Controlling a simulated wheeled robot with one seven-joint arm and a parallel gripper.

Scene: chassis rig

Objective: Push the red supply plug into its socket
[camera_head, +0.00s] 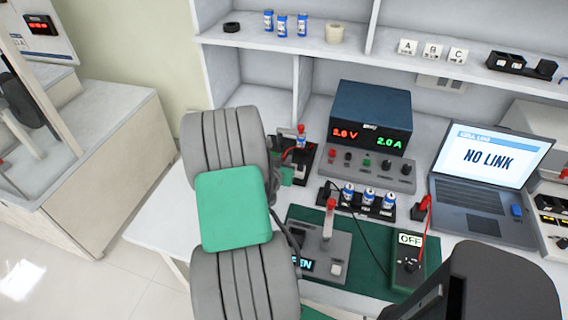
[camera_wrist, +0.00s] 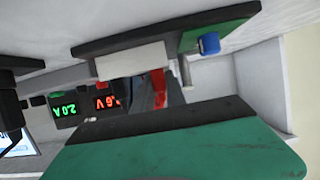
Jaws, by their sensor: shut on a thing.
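In the head view my grey and green arm hides most of the gripper, left of the bench power supply (camera_head: 371,118). A small red top (camera_head: 301,129) shows beside the arm there. Another red plug (camera_head: 424,204) with a red lead stands beside the laptop. I cannot tell which opening is the socket, nor whether the held piece touches it.
The laptop (camera_head: 484,190) reads NO LINK. A switch box (camera_head: 409,262) marked OFF and a press with a red lever (camera_head: 328,225) stand on a green mat. A black rack (camera_head: 372,209) holds blue cells in front of the supply. Shelves (camera_head: 352,63) rise behind.

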